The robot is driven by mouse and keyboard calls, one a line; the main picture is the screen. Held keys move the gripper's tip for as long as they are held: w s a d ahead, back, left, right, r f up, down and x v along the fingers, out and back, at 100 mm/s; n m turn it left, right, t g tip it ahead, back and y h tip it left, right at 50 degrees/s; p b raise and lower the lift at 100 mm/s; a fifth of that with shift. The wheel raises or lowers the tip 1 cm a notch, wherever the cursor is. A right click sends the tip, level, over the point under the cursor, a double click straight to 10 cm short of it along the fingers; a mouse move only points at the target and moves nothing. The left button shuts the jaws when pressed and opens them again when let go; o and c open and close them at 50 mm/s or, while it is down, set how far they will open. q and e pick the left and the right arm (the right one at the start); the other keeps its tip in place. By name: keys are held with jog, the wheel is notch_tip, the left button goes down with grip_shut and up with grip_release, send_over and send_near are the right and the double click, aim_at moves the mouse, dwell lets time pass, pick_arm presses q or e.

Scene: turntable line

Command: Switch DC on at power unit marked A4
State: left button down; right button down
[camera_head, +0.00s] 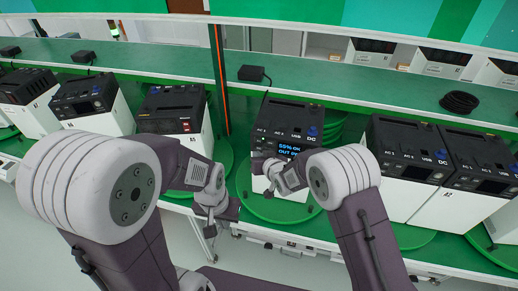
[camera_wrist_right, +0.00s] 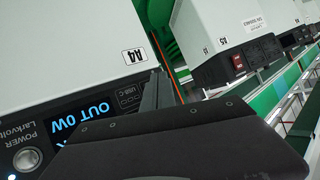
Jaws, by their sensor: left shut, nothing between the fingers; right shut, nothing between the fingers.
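The power unit marked A4 (camera_wrist_right: 100,35) fills the left of the right wrist view, tilted, with its A4 label on the white side. In the head view it appears to be the middle unit (camera_head: 297,114), black on top and white below, with a lit blue display (camera_head: 290,148). The display reads about 55% and OUT 0W. The DC label (camera_head: 312,134) is at its front right. My right gripper (camera_head: 268,180) is shut in front of this unit's face; it also shows in the right wrist view (camera_wrist_right: 162,92). My left gripper (camera_head: 212,222) is shut, lower left, away from the unit.
Other power units (camera_head: 172,112) stand to the left, and two more (camera_head: 405,150) close by on the right. Green round turntables (camera_head: 255,205) lie under the units. A black adapter (camera_head: 252,73) and coiled cable (camera_head: 459,102) lie on the shelf behind. An orange-striped post (camera_head: 219,70) stands left of the middle unit.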

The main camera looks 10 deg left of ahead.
jog(key=shift+w, duration=0.1)
dwell(0.5)
jog(key=shift+w, duration=0.35)
jog(key=shift+w+b, duration=0.35)
dwell(0.5)
jog(key=shift+s, duration=0.8)
jog(key=s+b, duration=0.1)
jog(key=s, duration=0.4)
jog(key=shift+a+b, duration=0.1)
jog(key=shift+b, duration=0.2)
